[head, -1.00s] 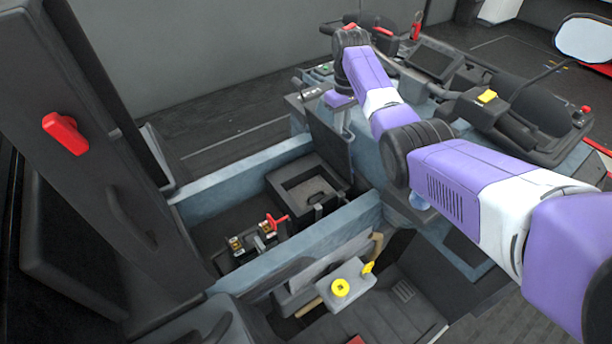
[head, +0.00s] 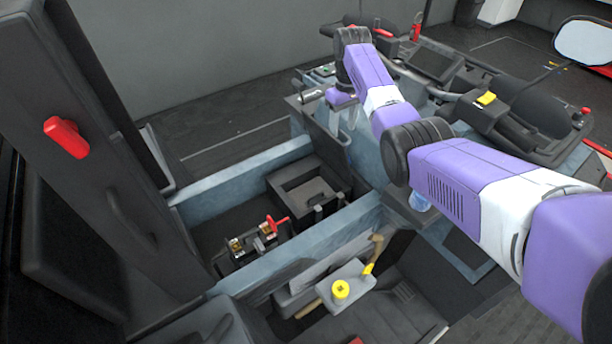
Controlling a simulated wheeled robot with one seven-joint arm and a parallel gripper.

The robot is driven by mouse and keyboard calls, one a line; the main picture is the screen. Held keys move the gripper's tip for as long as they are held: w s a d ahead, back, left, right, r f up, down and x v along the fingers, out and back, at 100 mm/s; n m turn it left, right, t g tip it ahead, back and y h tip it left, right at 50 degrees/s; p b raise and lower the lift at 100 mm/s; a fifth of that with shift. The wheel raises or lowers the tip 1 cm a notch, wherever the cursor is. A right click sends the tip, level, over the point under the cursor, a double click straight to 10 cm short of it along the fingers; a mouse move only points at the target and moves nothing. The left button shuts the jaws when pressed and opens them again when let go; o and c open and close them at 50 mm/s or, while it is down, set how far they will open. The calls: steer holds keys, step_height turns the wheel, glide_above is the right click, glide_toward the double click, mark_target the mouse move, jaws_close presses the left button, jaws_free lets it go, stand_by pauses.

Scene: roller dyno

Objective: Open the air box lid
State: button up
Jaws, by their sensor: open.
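The air box (head: 290,180) is a dark, square-walled box set between two blue-grey rails, left of centre in the head view. Its inside is exposed from above. Its lid (head: 322,130), a dark flat panel, stands raised at the far right side of the box and leans back away from the opening. My gripper (head: 346,118) points down right beside the lid's upper right part. It is open. Its fingertips are small and partly hidden, and I cannot tell whether they touch the lid.
A red-handled switch with brass terminals (head: 265,232) sits in the bay left of the box. A dark upright panel with a red handle (head: 66,137) stands at left. Handlebars and a console (head: 434,62) lie behind my arm.

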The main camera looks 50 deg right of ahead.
step_height(320, 180, up, 6)
steer(key=shift+w, duration=0.15)
stand_by(0.5)
steer(key=shift+d+r, duration=0.1)
